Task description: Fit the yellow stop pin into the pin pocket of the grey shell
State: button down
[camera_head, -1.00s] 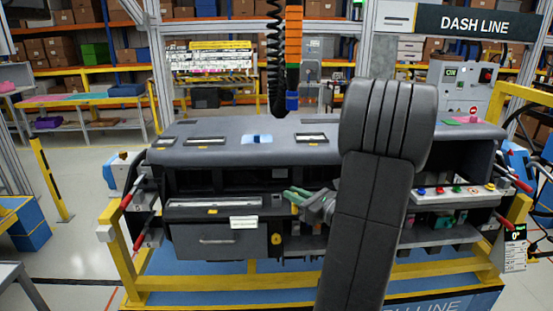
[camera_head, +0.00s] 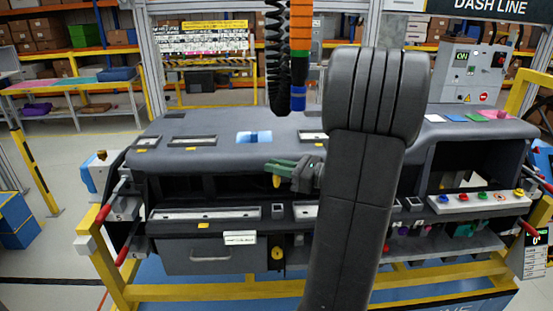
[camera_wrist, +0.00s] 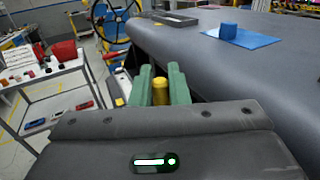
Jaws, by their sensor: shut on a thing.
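The yellow stop pin (camera_head: 276,181) hangs below the tips of my gripper (camera_head: 283,167), whose green fingers are shut on it. In the wrist view the pin (camera_wrist: 160,92) shows between the two green fingers (camera_wrist: 161,84). The grey shell (camera_head: 215,125) is the large dashboard body; its top also fills the right of the wrist view (camera_wrist: 225,65). My gripper is in front of the shell's upper opening, above the lower ledge. A small square fitting (camera_head: 278,211) sits on that ledge; I cannot tell whether it is the pin pocket. My arm hides part of the shell's middle.
A blue block on a blue mat (camera_head: 264,140) lies on the shell's top. A yellow frame (camera_head: 180,289) surrounds the shell's lower part. Coloured buttons (camera_head: 482,196) line a panel at right. A yellow round knob (camera_head: 277,253) is beside the drawer front (camera_head: 215,258).

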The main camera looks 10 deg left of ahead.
aim_at(279, 185)
jog(key=shift+s+r, duration=0.1)
jog(key=shift+s, duration=0.1)
jog(key=shift+d+p, duration=0.1)
jog(key=shift+p, duration=0.2)
jog(key=shift+f+b, duration=1.75)
jog(key=shift+f, duration=1.2)
jog(key=shift+p, duration=0.7)
jog(key=shift+f+b, duration=1.2)
jog(key=shift+f, duration=0.85)
jog(key=c, duration=1.3)
grip_release()
jog(key=shift+d, duration=0.1)
